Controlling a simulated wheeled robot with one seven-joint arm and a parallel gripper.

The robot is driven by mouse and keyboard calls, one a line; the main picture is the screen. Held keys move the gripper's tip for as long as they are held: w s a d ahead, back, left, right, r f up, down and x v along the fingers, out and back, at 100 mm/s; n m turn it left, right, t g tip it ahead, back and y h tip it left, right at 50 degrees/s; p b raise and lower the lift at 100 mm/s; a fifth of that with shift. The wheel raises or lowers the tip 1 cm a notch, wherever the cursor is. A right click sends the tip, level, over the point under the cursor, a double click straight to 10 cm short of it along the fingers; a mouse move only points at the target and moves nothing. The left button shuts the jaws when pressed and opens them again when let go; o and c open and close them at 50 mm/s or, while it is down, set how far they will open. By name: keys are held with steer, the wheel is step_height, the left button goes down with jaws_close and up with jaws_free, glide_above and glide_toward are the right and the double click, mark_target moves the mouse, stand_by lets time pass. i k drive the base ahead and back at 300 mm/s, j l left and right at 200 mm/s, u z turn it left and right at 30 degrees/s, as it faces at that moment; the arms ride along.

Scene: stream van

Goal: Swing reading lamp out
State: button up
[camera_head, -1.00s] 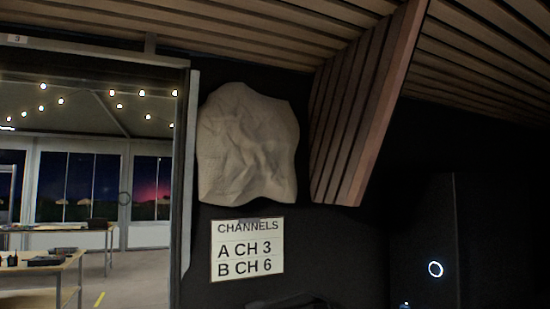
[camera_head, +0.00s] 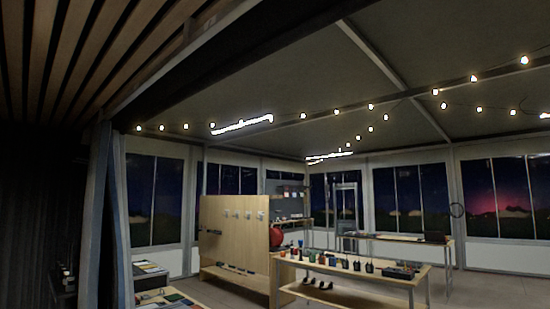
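I do not see a reading lamp that I can make out in the head camera view. My gripper is not in view either. The view looks through a wide opening, under a slatted wooden ceiling (camera_head: 62,60), into a tent-like room with dark windows.
A table (camera_head: 365,268) with several small devices stands in the room at lower right. Papers lie on a low surface (camera_head: 165,298) near the opening. A grey upright curtain or post (camera_head: 108,215) edges the opening at left.

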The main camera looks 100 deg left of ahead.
mark_target(87, 139)
steer(key=u, duration=3.8)
